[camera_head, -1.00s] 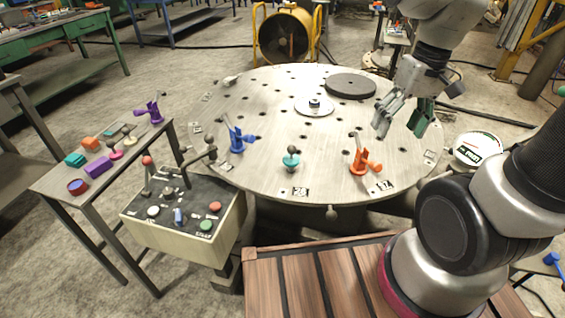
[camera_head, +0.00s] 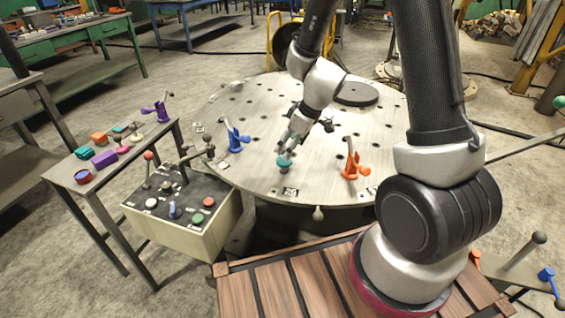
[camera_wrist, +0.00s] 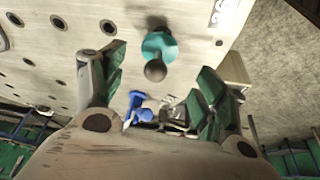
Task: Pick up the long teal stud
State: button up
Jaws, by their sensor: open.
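A teal piece with a dark ball on it (camera_head: 284,161) stands on the round grey table (camera_head: 235,100), near its front edge. In the wrist view this teal piece (camera_wrist: 160,46) sits ahead of my fingers, with its dark ball toward me. My gripper (camera_head: 288,146) is open and empty, just above and beside the teal piece. In the wrist view the green-padded fingers of my gripper (camera_wrist: 160,84) are spread to either side of the dark ball. No contact shows. The piece's lower part is hidden in the wrist view.
A blue clamp (camera_head: 236,138) stands left of the teal piece and an orange clamp (camera_head: 353,162) to its right. A control box (camera_head: 180,210) stands front left. A side table holds a teal block (camera_head: 83,153) and other small parts.

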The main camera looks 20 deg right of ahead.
aim_at(284, 165)
jog(key=x, duration=0.6)
jog(key=shift+w, duration=0.25)
jog(key=c, duration=1.1)
